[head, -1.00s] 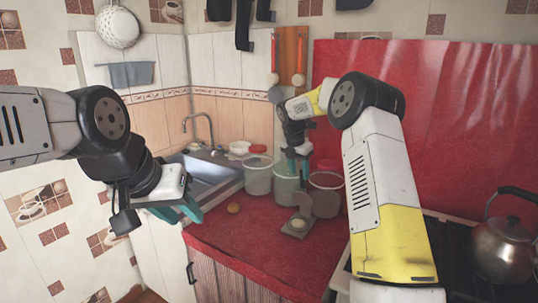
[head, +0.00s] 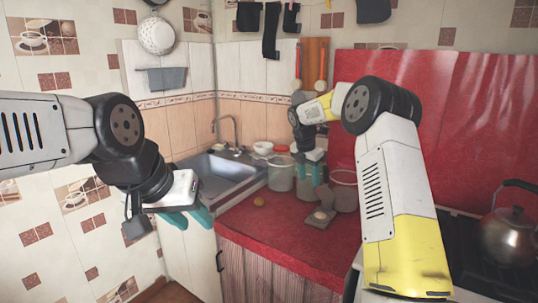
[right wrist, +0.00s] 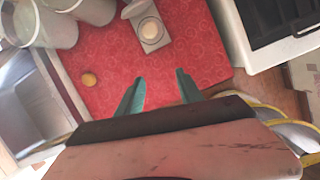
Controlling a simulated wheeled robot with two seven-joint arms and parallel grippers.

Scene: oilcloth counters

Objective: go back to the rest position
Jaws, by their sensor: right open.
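My left gripper (head: 188,218) hangs at the left, in front of the counter and sink. Its teal fingers look apart, with nothing seen between them. My right gripper (head: 312,174) is over the red counter, in front of the canisters in the head view. In the right wrist view its teal fingers (right wrist: 159,76) are spread and empty above the counter's front part. Both arms are raised and bent.
On the red counter (head: 262,232) are a small orange-brown round thing (head: 259,201), a grey device with a pale round top (head: 320,217) and several canisters (head: 281,176). A sink (head: 215,172) is left. A kettle (head: 509,237) stands on the stove at right.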

